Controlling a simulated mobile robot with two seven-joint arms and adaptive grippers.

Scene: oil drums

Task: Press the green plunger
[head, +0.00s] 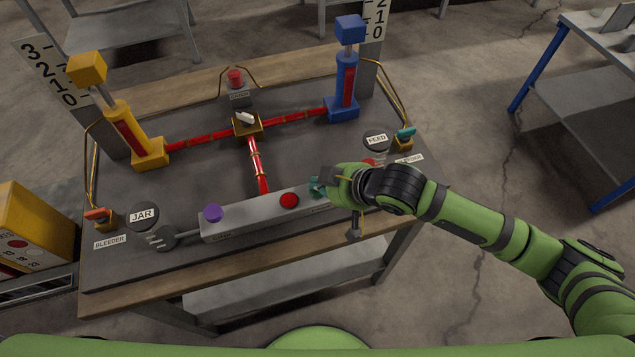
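A long grey block (250,219) near the front of the table carries a purple plunger (213,213) and a red plunger (289,200). A teal-green piece (315,187) shows at the block's right end, right of the red plunger; it may be the green plunger, largely hidden by my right gripper. My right gripper (326,184) is at this piece, with the arm reaching in from the right. I cannot tell whether they touch or whether its fingers are open. My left gripper is not in view.
A yellow cylinder (127,130) stands at left and a blue cylinder (343,92) at back right, joined by red pipes to a central valve (246,124). A teal handle (406,132) is near the FEED label (377,140). An orange handle (97,213) is at left.

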